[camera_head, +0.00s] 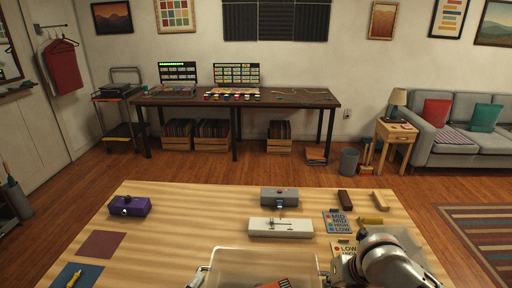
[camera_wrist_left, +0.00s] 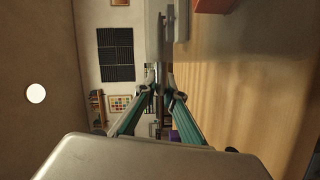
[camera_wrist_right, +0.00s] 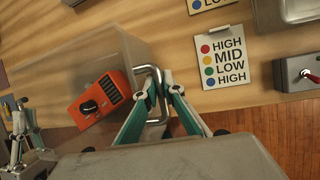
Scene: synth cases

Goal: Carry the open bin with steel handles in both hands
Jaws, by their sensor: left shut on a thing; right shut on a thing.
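The open bin, a clear see-through box, shows at the bottom of the head view (camera_head: 240,256). Its near part is cut off. An orange device with a black dial (camera_wrist_right: 100,96) lies inside it. My right gripper (camera_wrist_right: 172,88) is shut on the steel handle (camera_wrist_right: 153,76) at one end of the bin. My left gripper (camera_wrist_left: 159,93) is shut at the opposite end; its handle is largely hidden by the fingertips. The left gripper also shows small at the left of the right wrist view. I cannot tell the bin's height above the table.
The wooden table (camera_head: 160,222) carries a purple box (camera_head: 129,206), a grey box (camera_head: 279,196), a white device (camera_head: 281,228), label cards (camera_head: 337,222), a maroon mat (camera_head: 101,244) and a blue mat (camera_head: 65,275). Bare tabletop lies left of the bin. A workbench (camera_head: 235,98) stands behind.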

